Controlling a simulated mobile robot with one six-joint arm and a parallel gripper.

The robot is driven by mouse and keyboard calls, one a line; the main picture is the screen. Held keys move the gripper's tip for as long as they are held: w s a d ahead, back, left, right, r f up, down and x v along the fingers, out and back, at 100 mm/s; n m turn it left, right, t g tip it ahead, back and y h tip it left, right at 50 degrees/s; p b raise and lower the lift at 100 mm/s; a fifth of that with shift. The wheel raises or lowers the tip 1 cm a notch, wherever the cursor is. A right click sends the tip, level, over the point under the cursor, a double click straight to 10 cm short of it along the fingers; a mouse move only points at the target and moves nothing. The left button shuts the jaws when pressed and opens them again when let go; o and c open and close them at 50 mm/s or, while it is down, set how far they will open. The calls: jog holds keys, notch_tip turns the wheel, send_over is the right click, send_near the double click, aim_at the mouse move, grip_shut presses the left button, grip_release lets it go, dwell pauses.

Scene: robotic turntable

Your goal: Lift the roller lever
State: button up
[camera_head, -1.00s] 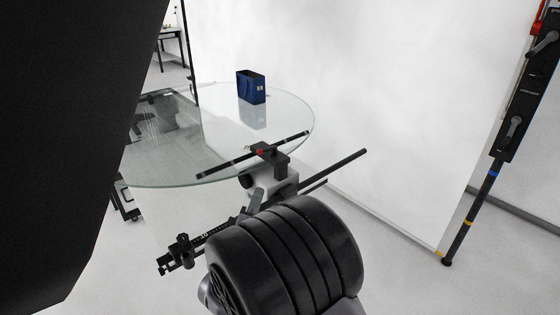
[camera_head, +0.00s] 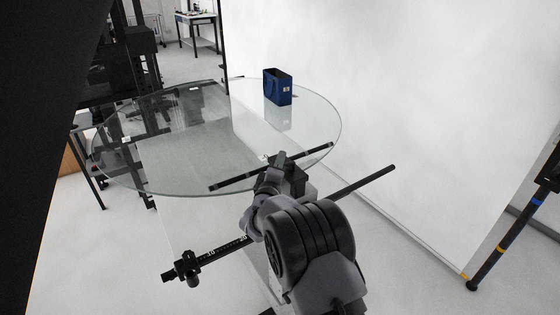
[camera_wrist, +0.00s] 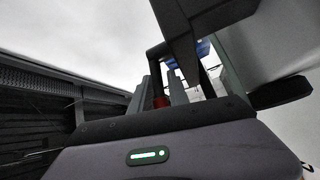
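The round glass turntable (camera_head: 130,180) stands ahead in the head view, with a dark blue box on its far side. The black bar of the roller mechanism (camera_head: 320,149) crosses its near edge. My gripper (camera_head: 277,162) is at the middle of this bar and hides most of the mount there. In the wrist view, my gripper's grey fingers (camera_wrist: 157,88) point up and look apart. A small red part (camera_wrist: 160,102), likely on the roller lever, shows between them. I cannot tell whether they touch it. The rest of the lever is hidden.
The blue box (camera_head: 278,88) stands upright on the glass. A black rod (camera_head: 360,181) sticks out right of my arm, and a scaled rail with a clamp (camera_head: 185,267) lies lower left. A white backdrop (camera_head: 400,110) fills the right. A black stand (camera_head: 505,222) is far right.

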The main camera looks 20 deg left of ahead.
jog(key=shift+w, duration=0.1)
jog(key=shift+c, duration=0.4)
grip_shut()
